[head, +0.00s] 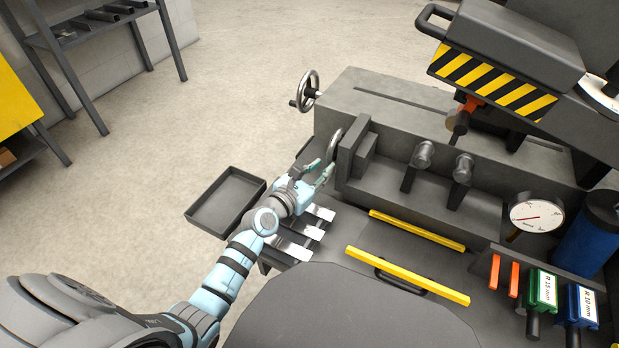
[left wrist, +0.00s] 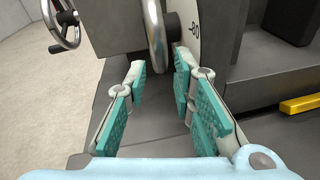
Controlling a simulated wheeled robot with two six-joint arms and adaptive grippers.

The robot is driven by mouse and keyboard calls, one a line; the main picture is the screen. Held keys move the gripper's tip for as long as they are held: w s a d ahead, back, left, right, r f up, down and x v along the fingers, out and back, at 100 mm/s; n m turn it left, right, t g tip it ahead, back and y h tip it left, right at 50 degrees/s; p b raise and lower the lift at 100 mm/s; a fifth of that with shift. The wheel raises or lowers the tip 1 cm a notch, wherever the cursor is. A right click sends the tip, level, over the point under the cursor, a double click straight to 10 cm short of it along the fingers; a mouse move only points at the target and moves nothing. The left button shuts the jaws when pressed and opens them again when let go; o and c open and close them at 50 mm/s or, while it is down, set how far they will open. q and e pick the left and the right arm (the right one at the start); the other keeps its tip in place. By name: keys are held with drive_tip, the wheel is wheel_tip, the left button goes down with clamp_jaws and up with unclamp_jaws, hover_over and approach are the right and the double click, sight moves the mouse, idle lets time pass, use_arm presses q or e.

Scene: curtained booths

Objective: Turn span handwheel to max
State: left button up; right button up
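Two grey handwheels are on the left end of the dark machine. The nearer handwheel (head: 334,147) is seen nearly edge-on, low by the machine's end. It also shows in the left wrist view (left wrist: 155,28), beside a white scale plate (left wrist: 190,22) with a number. The farther handwheel (head: 309,88) has a crank knob and also shows at that view's upper left (left wrist: 47,14). I cannot tell which is the span handwheel. My left gripper (head: 322,172) is open, its teal-padded fingers either side of the nearer wheel's lower rim; contact is unclear. My right gripper is out of view.
An empty dark tray (head: 226,202) and silver strips (head: 294,250) lie beside my left forearm. Yellow bars (head: 408,275) cross the machine's front. A gauge (head: 537,215) stands at right. A striped machine head (head: 495,85) overhangs the back.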

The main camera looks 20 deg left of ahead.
use_arm(q)
drive_tip(key=v, duration=0.9)
drive_tip(key=shift+s, duration=0.25)
